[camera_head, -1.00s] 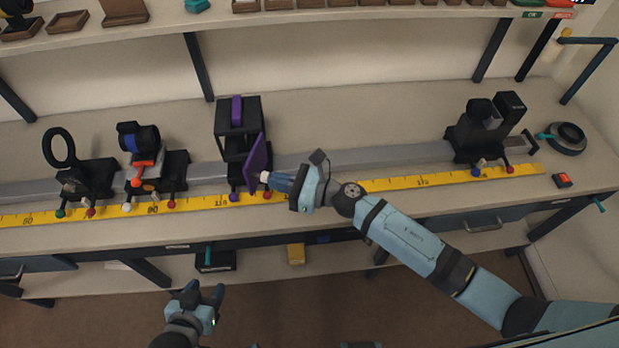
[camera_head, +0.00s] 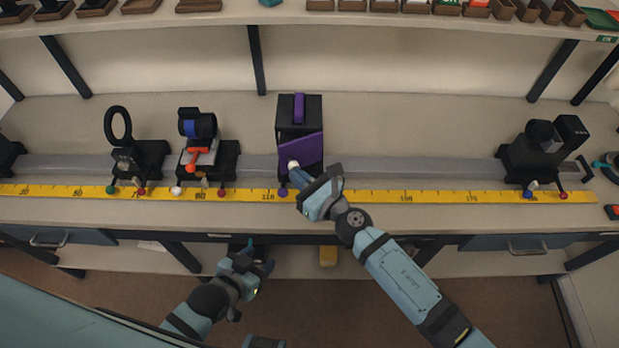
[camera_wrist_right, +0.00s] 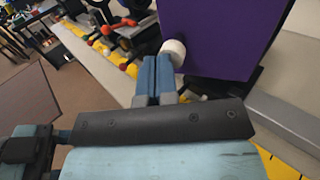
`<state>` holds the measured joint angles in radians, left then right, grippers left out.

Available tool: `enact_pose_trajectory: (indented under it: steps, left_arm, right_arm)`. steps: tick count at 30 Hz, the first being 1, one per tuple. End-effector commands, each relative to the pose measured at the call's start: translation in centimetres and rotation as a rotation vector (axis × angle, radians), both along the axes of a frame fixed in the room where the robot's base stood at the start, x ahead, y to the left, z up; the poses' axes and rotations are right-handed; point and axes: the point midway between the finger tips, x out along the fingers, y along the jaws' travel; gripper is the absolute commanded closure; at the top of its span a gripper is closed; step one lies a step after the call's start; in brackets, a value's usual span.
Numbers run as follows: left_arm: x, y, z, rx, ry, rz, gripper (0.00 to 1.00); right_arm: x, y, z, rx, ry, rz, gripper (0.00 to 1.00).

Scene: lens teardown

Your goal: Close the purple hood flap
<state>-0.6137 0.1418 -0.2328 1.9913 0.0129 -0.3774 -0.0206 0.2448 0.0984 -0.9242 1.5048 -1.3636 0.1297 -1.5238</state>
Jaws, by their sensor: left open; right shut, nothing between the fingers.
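The purple hood flap (camera_head: 301,152) is a flat panel on the front of a black box-shaped hood (camera_head: 299,111) on the bench rail. In the head view it covers much of the hood's front and looks slightly angled. My right gripper (camera_head: 297,170) is shut and empty, its tips at a small white knob (camera_head: 293,164) on the flap's lower left. In the right wrist view the flap (camera_wrist_right: 220,35) fills the upper right, and the shut fingers (camera_wrist_right: 160,75) point at the white knob (camera_wrist_right: 173,50), seeming to touch it. My left gripper (camera_head: 258,268) is open and empty, below the bench front.
A black ring mount (camera_head: 118,125) and a mount with a blue-banded lens and orange lever (camera_head: 197,150) stand left of the hood. Another black mount (camera_head: 541,150) stands far right. A yellow ruler (camera_head: 430,197) runs along the front. The rail between hood and right mount is clear.

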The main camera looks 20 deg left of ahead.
Motion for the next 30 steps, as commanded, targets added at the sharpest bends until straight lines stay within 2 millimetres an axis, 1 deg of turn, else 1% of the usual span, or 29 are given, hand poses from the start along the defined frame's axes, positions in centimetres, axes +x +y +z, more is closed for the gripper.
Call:
enact_pose_trajectory:
  steps: [7, 18, 30]
  left_arm:
    - [0.0, -0.2, 0.2, -0.003, 0.000, -0.001, 0.47]
    - [0.0, -0.3, 0.5, -0.005, -0.002, -0.001, 0.47]
    - [0.0, -0.2, 0.5, -0.004, -0.002, 0.001, 0.47]
  right_arm:
    - [0.2, 1.1, 0.0, 0.001, 0.001, 0.008, 1.00]
    - [0.6, 2.7, 0.0, 0.001, 0.004, -0.269, 1.00]
    - [1.8, 4.3, 0.0, -0.001, -0.001, -0.260, 1.00]
